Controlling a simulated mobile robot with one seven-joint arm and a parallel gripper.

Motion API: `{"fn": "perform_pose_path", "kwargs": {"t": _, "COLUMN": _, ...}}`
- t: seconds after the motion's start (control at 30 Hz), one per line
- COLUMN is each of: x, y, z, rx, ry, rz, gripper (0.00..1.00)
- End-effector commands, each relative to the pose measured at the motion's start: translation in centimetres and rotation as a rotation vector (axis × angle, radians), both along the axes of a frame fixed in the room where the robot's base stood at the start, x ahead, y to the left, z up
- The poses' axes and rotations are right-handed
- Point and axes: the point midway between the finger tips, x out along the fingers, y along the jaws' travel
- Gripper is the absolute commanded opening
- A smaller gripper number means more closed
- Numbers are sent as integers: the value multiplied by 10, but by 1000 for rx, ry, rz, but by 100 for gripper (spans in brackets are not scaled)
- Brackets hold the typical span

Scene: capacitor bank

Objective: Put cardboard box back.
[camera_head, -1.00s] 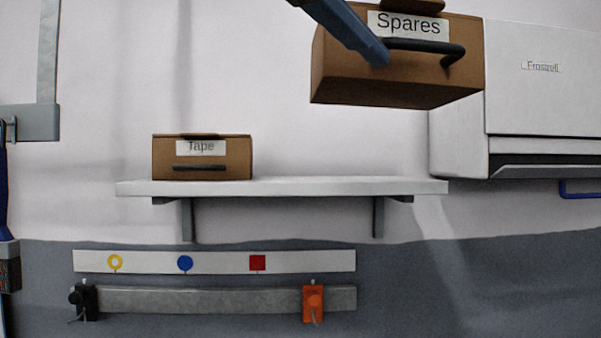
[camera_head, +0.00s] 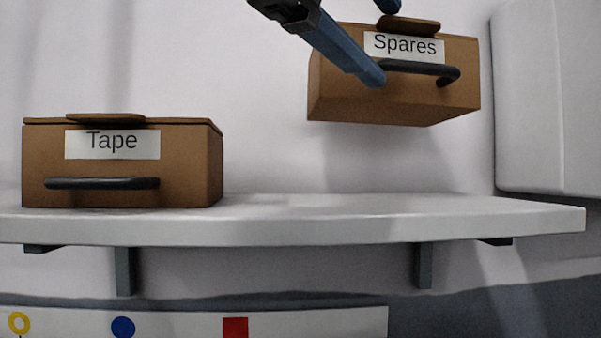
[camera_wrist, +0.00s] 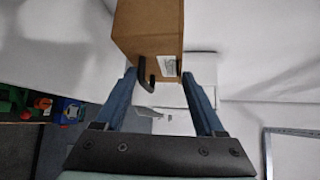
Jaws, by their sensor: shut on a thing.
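The cardboard box labelled "Spares" (camera_head: 335,95) hangs above the right part of the white shelf (camera_head: 400,225), a clear gap below it. It is slightly tilted, with its label and dark handle facing me. My gripper (camera_head: 382,42) reaches in from above, one blue finger across the box's front near the handle and the other at the top behind the lid flap. It is shut on this box. In the wrist view, the box (camera_wrist: 148,30) shows between and beyond the blue fingers of my gripper (camera_wrist: 159,76); the exact contact is hard to see.
A second cardboard box labelled "Tape" (camera_head: 190,180) stands on the shelf's left part. The shelf's middle and right are clear. A white wall unit (camera_head: 545,100) is at the right, close to the held box. A strip with coloured marks (camera_head: 300,322) is below the shelf.

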Motion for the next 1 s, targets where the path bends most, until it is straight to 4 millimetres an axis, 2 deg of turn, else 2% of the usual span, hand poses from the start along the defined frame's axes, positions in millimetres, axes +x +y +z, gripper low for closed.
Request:
{"fn": "perform_pose_path", "kwargs": {"t": 0.2, "x": 1, "y": 2, "z": -34, "rx": -1, "ry": 1, "rz": 2, "gripper": 13}}
{"fn": "perform_pose_path", "kwargs": {"t": 0.47, "x": 0, "y": 1, "z": -56, "rx": -1, "ry": 0, "rz": 2, "gripper": 13}}
{"fn": "perform_pose_path", "kwargs": {"t": 0.7, "x": 0, "y": 1, "z": -86, "rx": -1, "ry": 1, "rz": 1, "gripper": 13}}
{"fn": "perform_pose_path", "kwargs": {"t": 0.97, "x": 0, "y": 0, "z": -93, "rx": 1, "ry": 2, "rz": 0, "gripper": 12}}
{"fn": "perform_pose_path", "kwargs": {"t": 1.0, "x": 0, "y": 0, "z": -93, "rx": 2, "ry": 5, "rz": 0, "gripper": 72}}
